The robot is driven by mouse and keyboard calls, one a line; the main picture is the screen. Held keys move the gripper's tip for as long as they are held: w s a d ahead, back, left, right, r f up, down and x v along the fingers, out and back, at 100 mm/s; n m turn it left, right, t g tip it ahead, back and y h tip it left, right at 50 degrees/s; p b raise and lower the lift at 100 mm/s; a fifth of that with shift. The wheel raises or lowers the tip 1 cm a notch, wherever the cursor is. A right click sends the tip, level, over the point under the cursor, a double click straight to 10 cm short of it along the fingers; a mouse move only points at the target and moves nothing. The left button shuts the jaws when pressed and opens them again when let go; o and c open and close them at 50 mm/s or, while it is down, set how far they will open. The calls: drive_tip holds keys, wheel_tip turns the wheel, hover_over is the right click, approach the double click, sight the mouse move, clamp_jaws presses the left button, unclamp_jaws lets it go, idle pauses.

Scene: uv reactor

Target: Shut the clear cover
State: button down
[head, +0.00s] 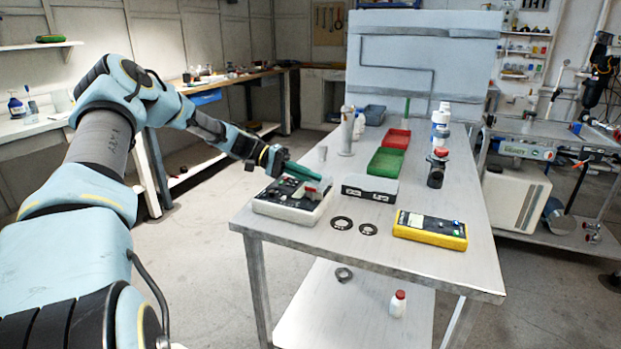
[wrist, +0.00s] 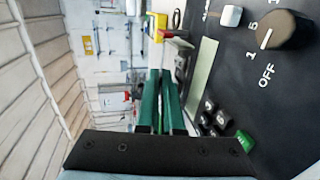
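The reactor unit (head: 275,212) is a pale box with a black control panel at the near left corner of the metal table. In the wrist view its panel (wrist: 265,90) fills the right side, with a knob, an OFF mark, a display strip and a green button. I cannot clearly make out a clear cover or its angle in either view. My gripper (head: 312,174) reaches in from the left, just above the unit. Its green fingers (wrist: 160,75) lie close together with nothing visible held between them. Whether they touch the unit is not clear.
A grey box (head: 370,190) stands right of the unit, with green (head: 383,163) and red (head: 396,139) trays behind. Two black rings (head: 342,223) and a yellow meter (head: 430,230) lie in front. A grey cylinder (head: 347,130) and several bottles (head: 440,120) stand farther back.

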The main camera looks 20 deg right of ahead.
drive_tip(key=c, duration=1.1)
unclamp_jaws()
drive_tip(key=shift+o, duration=0.2)
drive_tip(key=b+v, duration=0.2)
drive_tip(key=v, duration=0.8)
drive_tip(key=shift+w+a+b, duration=0.25)
drive_tip(key=shift+b, duration=0.1)
drive_tip(key=shift+a, duration=0.1)
